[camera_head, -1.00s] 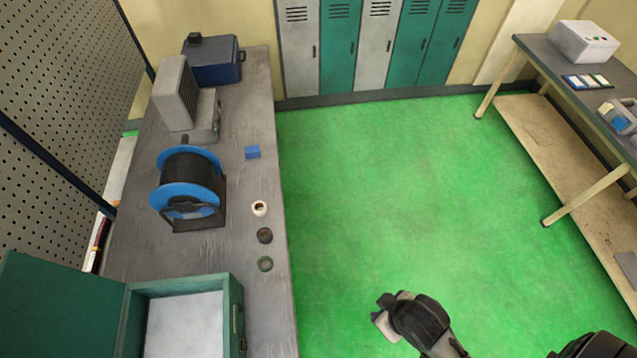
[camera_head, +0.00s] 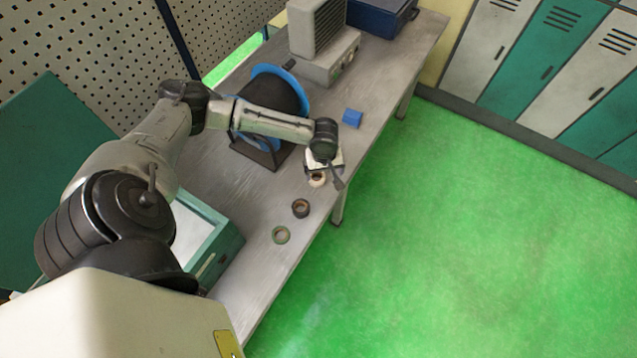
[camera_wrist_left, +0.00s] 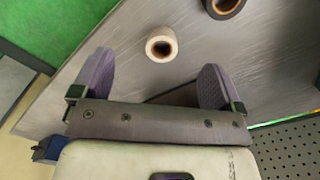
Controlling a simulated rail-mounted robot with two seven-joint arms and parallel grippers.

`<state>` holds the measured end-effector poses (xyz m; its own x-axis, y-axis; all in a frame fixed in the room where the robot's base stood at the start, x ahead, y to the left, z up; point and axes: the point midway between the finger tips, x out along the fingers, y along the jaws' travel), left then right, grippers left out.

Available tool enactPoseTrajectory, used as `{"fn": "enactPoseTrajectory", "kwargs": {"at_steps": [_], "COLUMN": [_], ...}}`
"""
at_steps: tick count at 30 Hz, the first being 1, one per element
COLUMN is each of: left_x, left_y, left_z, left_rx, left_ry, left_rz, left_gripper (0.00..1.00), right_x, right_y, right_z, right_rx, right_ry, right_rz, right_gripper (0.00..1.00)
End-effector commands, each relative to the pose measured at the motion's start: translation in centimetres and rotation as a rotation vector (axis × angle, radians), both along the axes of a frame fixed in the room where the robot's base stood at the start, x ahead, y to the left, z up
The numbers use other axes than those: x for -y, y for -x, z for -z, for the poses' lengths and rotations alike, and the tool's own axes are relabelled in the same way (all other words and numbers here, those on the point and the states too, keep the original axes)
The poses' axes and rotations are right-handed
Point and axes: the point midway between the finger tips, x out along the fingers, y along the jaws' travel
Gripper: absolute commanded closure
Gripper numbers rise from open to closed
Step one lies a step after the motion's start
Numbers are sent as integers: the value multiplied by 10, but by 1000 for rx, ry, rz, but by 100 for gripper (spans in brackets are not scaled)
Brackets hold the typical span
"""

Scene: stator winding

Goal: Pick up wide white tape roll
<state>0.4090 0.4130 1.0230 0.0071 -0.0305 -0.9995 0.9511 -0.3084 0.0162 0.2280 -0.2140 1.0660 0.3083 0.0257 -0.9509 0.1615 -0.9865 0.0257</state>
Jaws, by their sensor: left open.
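The wide white tape roll (camera_head: 317,180) lies on the grey workbench near its edge, partly covered by my left gripper in the head view. In the left wrist view the white roll (camera_wrist_left: 161,45) shows whole, beyond the fingertips and between their lines. My left gripper (camera_wrist_left: 155,80) is open and empty, its two purple-grey fingers wide apart. In the head view the left gripper (camera_head: 328,172) hangs over the roll, apart from it as far as the wrist view shows. My right gripper is in neither current view.
A blue cable reel (camera_head: 262,72) stands behind my left arm. An open green box (camera_head: 215,250) is at the left.

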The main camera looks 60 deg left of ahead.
Motion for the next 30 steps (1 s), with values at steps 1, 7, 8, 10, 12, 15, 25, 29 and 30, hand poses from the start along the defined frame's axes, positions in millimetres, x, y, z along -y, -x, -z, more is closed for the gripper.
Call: {"fn": "enactPoseTrajectory", "kwargs": {"at_steps": [1, 7, 8, 10, 12, 15, 25, 29, 30], "left_x": [-20, -55, -56, -58, -58, -57, -58, -57, -57], "left_y": [-4, -8, -8, -8, -8, -8, -9, -8, -8], "left_z": [2, 3, 6, 17, 29, 47, 78, 84, 87], "left_rx": [-3, -11, -12, -12, -12, -12, -10, -10, -11], "left_ry": [-15, -28, -30, -30, -30, -30, -30, -30, -30], "left_rz": [-82, -268, -279, -290, -291, -290, -286, -285, -286], "left_gripper": [8, 8, 8, 8, 8, 8, 8, 8, 8], "right_x": [0, 2, 3, 4, 4, 5, 3, 2, 2], "right_y": [0, 0, 0, 1, 1, 1, 1, 1, 1], "right_z": [9, 15, 15, 15, 15, 16, 17, 17, 17], "right_rx": [0, 0, 0, 0, -1, -1, 0, -1, -1], "right_ry": [1, 8, 9, 12, 15, 15, 10, 7, 7], "right_rz": [-1, -5, -5, -8, -9, -9, -5, -3, -3], "right_gripper": [58, 58, 58, 58, 58, 58, 58, 58, 58]}}
